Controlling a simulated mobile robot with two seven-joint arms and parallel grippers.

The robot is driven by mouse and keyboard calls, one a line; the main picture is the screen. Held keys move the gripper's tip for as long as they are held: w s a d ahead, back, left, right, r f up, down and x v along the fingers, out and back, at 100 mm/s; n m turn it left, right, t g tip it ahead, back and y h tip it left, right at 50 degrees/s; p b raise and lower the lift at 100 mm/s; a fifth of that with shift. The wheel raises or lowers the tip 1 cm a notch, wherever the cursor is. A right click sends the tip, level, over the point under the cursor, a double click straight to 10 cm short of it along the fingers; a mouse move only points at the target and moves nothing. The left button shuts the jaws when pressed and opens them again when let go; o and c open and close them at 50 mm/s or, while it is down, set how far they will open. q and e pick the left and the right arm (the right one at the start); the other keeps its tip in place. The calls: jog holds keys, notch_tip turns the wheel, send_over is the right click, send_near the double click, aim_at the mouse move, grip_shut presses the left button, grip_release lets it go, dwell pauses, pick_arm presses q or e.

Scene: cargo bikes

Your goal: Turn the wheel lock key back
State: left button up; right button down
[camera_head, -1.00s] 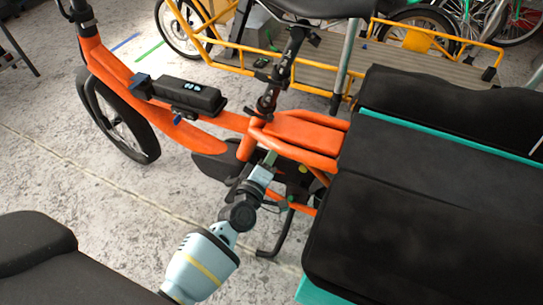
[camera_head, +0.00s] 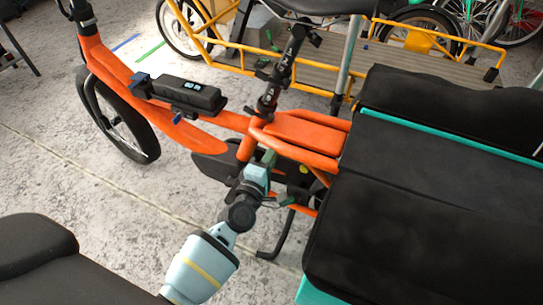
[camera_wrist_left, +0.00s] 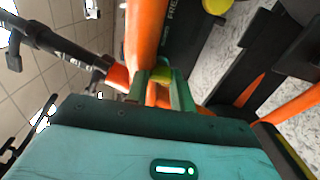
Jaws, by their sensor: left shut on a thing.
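My left gripper (camera_head: 268,158) reaches in from the bottom of the head view to the orange cargo bike (camera_head: 225,120), just below the frame near the seat post. In the left wrist view its two green fingers (camera_wrist_left: 161,88) are shut on a small yellow-green piece (camera_wrist_left: 163,73), which I take to be the wheel lock key. The fingers hide most of it, and its turn angle cannot be read. An orange frame tube (camera_wrist_left: 146,35) runs close beyond the fingers. The lock itself cannot be made out. My right gripper is not in view.
A black padded cargo box (camera_head: 420,210) with a teal edge stands close to the right of my gripper. A black kickstand (camera_head: 275,238) is below it. A yellow-framed bike (camera_head: 430,62) stands behind. Bare concrete floor (camera_head: 90,195) lies to the left.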

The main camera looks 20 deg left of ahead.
pick_arm(q)
jog(key=o, duration=1)
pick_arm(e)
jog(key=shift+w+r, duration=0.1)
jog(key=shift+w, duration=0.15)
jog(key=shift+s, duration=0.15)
pick_arm(q)
jog(key=shift+s+a+p, duration=0.1)
jog(key=shift+s+p, duration=0.55)
jog(key=shift+s, duration=3.25)
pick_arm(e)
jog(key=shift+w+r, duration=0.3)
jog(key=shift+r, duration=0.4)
